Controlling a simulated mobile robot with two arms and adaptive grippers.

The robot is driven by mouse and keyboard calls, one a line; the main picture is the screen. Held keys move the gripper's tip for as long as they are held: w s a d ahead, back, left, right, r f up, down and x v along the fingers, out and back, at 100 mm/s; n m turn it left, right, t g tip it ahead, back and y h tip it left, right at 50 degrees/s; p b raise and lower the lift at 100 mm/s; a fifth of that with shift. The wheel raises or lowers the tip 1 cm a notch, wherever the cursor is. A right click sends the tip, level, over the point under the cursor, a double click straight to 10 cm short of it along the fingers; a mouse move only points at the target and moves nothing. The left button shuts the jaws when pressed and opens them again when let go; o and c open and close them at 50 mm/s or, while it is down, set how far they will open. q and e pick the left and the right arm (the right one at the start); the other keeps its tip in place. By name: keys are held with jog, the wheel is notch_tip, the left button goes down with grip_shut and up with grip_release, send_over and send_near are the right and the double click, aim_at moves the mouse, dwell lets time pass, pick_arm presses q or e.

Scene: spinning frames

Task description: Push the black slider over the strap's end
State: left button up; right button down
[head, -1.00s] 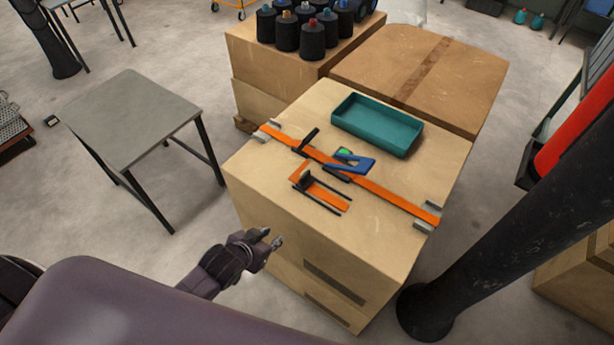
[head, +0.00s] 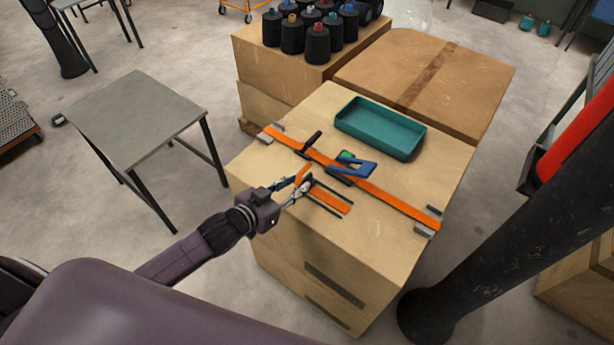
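An orange strap (head: 390,200) runs across the top of a large cardboard box, with a black bar (head: 311,142) and a blue-handled tool with a green part (head: 357,166) on it. In front lies a short orange strip (head: 330,199) between thin black rails, with an upturned orange end (head: 303,173). My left gripper (head: 302,183) is at the near-left end of this strip, its fingertips beside or around the upturned end. The fingers hide the dark piece there, likely the black slider, so I cannot tell whether they hold it. My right gripper is not in view.
A teal tray (head: 380,127) sits at the back of the box top (head: 290,225). Grey metal brackets (head: 428,222) stand at the strap's ends. Dark thread cones (head: 317,43) stand on a box behind. A dark post (head: 500,230) rises at the right. The box top's front is clear.

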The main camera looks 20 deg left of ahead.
aim_at(305, 179)
pick_arm(q)
jog(key=shift+x, duration=3)
grip_shut()
